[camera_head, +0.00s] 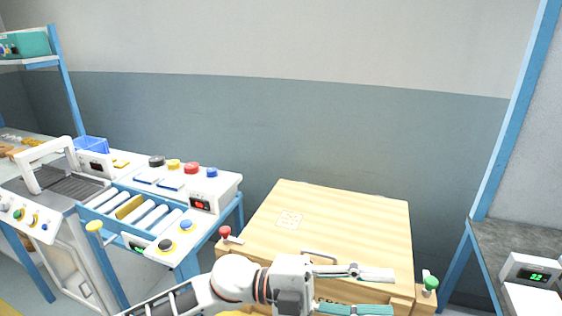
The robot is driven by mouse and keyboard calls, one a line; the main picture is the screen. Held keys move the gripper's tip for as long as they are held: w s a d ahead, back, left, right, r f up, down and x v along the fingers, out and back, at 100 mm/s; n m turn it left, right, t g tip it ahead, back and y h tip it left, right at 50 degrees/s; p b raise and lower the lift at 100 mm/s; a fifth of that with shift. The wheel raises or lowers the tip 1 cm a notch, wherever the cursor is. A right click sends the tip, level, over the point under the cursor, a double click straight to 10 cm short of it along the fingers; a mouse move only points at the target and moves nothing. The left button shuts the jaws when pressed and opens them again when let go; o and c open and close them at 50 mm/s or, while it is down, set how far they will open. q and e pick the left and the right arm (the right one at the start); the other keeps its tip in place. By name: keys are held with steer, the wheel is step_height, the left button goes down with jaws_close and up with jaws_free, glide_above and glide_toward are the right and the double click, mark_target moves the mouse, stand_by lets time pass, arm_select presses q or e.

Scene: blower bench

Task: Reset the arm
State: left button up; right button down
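My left arm comes in at the bottom and is white and grey. Its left gripper (392,291) points right, in front of the near part of a pale wooden box (345,215). Its two fingers are spread apart, with the box's wood showing between them and nothing held. The lower finger has a teal face and is partly cut by the bottom edge. My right gripper is not in view.
A metal handle (318,256) lies on the box top, close to the gripper. A red knob (225,232) and a green knob (430,283) flank the box. A blue-framed roller bench (140,212) stands left. A grey shelf (520,240) with a digital display (537,271) stands right.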

arm_select(q)
steer(key=w+a+f+n+t+h, duration=0.2)
steer(key=w+a+n+t, duration=0.5)
steer(key=n+t, duration=0.6)
steer(key=w+a+f+n+t+y, duration=0.4)
steer(key=a+f+n+t+y, duration=0.35)
steer(key=f+n, duration=0.25)
steer(key=s+a+f+n+g+y, duration=0.2)
steer(key=s+a+f+n+y, duration=0.2)
steer(key=s+a+f, duration=0.3)
steer(key=s+a+f+n+g+y, duration=0.3)
steer(key=s+a+f+y, duration=0.4)
steer(key=a+f, duration=0.7)
step_height(320, 180, down, 6)
steer(key=shift+s+f+n, duration=0.1)
steer(key=shift+s+n, duration=0.4)
steer(key=shift+s, duration=0.2)
steer(key=shift+d, duration=0.1)
